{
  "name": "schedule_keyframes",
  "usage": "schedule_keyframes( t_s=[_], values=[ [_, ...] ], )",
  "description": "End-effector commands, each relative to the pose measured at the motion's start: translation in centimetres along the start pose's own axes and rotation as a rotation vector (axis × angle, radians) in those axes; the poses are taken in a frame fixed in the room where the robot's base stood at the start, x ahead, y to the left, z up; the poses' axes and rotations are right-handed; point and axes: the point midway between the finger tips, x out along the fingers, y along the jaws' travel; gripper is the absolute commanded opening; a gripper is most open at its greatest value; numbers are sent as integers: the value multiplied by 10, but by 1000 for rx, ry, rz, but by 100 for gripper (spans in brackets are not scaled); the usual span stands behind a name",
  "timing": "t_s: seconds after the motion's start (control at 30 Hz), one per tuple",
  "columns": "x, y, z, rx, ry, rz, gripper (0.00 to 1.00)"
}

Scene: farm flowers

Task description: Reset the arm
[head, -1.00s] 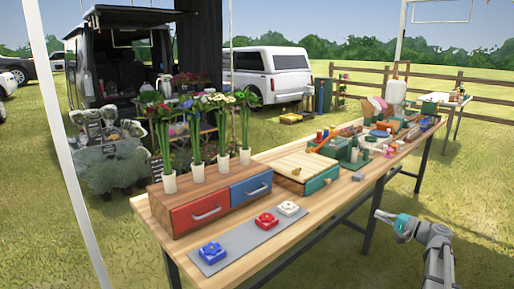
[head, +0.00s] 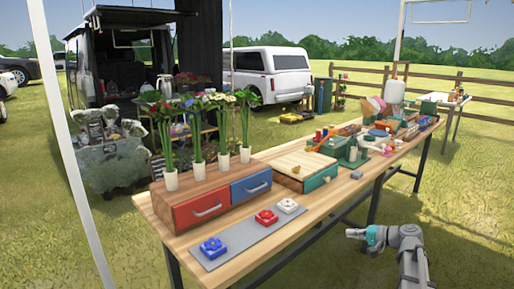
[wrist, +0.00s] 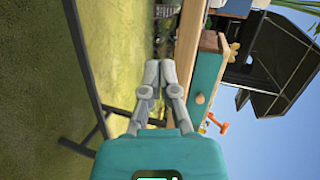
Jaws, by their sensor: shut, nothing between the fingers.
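My gripper (head: 352,233) is at the lower right in the head view, off the front edge of the table and apart from everything on it. In the wrist view my gripper (wrist: 153,72) has its two grey fingers together with nothing between them. Beyond the fingers in the wrist view are the table's edge (wrist: 187,45) and a teal drawer front with a round knob (wrist: 205,75).
The long wooden table (head: 345,185) carries a box with red (head: 200,208) and blue (head: 250,186) drawers, flower bunches in white vases, a grey strip (head: 245,236) with three flower blocks, and several tools farther back.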

Motion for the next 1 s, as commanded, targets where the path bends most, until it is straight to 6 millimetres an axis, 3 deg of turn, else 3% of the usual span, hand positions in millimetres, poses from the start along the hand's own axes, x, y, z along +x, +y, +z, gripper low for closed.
schedule_keyframes(
  t_s=[0.2, 0.4, 0.7, 1.0],
  values=[
    [46, 27, 69, -70, -117, 243, 0],
    [70, 54, 127, -152, -217, 482, 0],
    [76, 89, 202, -301, -337, 835, 0],
    [64, 104, 238, -414, -391, 1070, 0]
  ],
)
